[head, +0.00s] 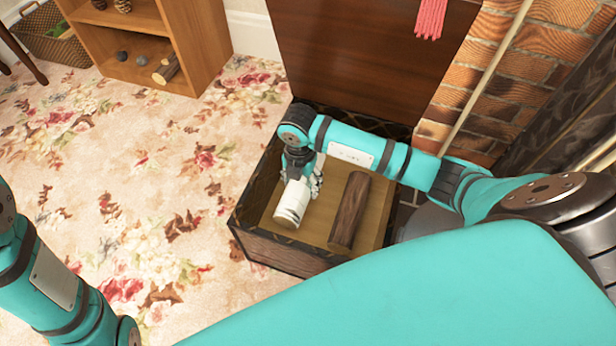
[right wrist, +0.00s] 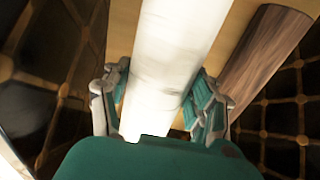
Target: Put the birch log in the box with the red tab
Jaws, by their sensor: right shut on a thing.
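The white birch log (head: 291,206) is inside the open box (head: 272,252), in its left part, tilted or lying; I cannot tell whether it touches the floor. My right gripper (head: 303,183) is in the box and shut on the log. In the right wrist view the pale log (right wrist: 178,55) runs between both fingers of the gripper (right wrist: 165,100). The box lid (head: 365,60) stands open, with a pinkish-red tassel tab (head: 431,18) at its top. My left gripper is out of view; only part of its arm shows at lower left.
A dark brown log (head: 349,212) lies in the box to the right of the birch log. A brick wall (head: 510,70) stands to the right. A wooden shelf (head: 205,45) with small logs and cones and a basket (head: 48,38) are at upper left. The floral carpet (head: 130,190) is clear.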

